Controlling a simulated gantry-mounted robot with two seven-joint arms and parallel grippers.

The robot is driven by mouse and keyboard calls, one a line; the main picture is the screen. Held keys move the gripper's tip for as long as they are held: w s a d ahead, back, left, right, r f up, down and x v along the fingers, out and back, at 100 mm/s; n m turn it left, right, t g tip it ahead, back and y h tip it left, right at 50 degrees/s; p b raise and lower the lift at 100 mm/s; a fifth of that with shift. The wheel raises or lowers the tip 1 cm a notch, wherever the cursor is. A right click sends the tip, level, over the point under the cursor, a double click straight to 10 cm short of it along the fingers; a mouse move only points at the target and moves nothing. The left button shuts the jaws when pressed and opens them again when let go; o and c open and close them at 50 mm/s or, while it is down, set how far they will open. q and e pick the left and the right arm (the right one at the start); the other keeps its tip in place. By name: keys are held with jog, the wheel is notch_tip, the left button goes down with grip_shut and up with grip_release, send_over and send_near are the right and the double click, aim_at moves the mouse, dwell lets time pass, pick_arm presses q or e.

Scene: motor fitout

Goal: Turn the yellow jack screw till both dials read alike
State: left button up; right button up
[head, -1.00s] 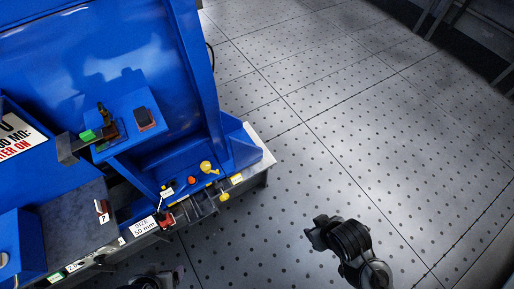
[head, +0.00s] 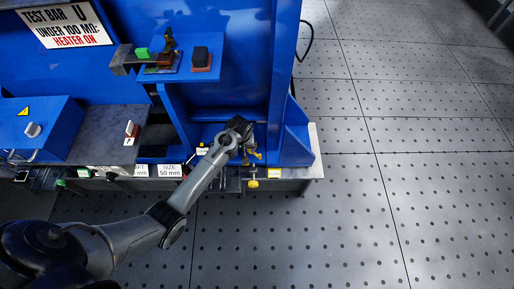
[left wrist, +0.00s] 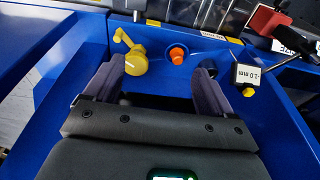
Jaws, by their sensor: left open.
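A yellow crank-shaped part (left wrist: 135,60), perhaps the jack screw, stands on the blue base in the left wrist view. In the head view a yellow part (head: 257,155) shows beside my left gripper (head: 243,145). My left gripper (left wrist: 158,75) is open, its two fingers apart and the left fingertip close to the yellow crank; I cannot tell if they touch. A black box with a label reading "-1.0 mm" (left wrist: 246,74) stands to the right. I cannot make out two dials. My right gripper is out of view.
An orange button (left wrist: 177,55) sits just beyond the fingers. A yellow knob (head: 253,183) hangs at the front edge. A red-and-black part (left wrist: 268,22) is at upper right. Blue machine walls (head: 295,140) rise close to the gripper. The floor to the right is clear.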

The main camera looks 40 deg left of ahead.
pick_arm(q)
jog(key=w+a+f+n+b, duration=0.1)
jog(key=w, duration=0.1)
jog(key=w+a+f+n+b, duration=0.1)
jog(key=w, duration=0.2)
jog(key=w+f+n+g+h+b, duration=0.1)
jog(key=w+n+b, duration=0.1)
jog(key=w, duration=0.1)
jog(key=shift+w+a+f, duration=0.1)
jog(key=shift+a+f, duration=0.25)
jog(key=shift+a, duration=0.05)
jog(key=shift+w+d+n+h+b, duration=0.1)
jog(key=shift+w+n+h+b, duration=0.2)
jog(key=shift+w+n, duration=0.2)
jog(key=shift+f+b, duration=0.4)
jog(key=shift+f, duration=0.15)
notch_tip(320, 180, down, 6)
jog(key=b, duration=0.4)
jog(key=shift+f+b, duration=0.2)
jog(key=shift+b, duration=0.15)
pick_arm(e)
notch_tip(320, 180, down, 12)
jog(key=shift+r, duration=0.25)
pick_arm(q)
jog(key=c, duration=1.1)
jog(key=shift+o, duration=0.2)
jog(key=shift+m, duration=0.3)
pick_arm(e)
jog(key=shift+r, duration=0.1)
